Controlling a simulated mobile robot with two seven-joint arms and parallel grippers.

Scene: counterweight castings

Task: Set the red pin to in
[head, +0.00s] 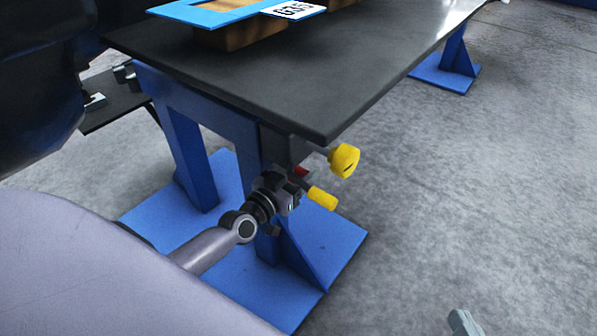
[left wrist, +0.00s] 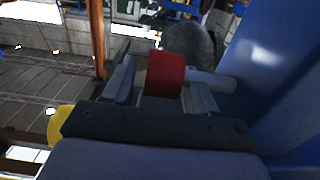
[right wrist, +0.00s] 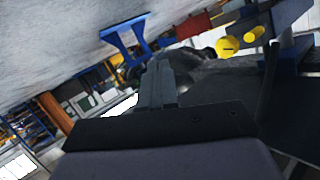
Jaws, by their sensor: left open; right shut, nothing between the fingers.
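The red pin (head: 302,171) sits under the near corner of the black table, mostly hidden behind my left gripper (head: 297,186) in the head view. In the left wrist view its red cylindrical head (left wrist: 165,73) shows between the two fingers of my left gripper (left wrist: 162,88), with a grey shaft to its right. The left gripper is open around the red head; I cannot tell if either finger touches it. My right gripper (head: 463,322) is at the bottom right of the head view, away from the pin. In the right wrist view its fingers (right wrist: 157,85) are together and empty.
A yellow knob (head: 345,160) and a yellow handle (head: 321,198) stick out close to the pin. The black tabletop (head: 290,90) overhangs from above, and the blue table leg (head: 250,150) is beside the gripper. Open grey floor lies to the right.

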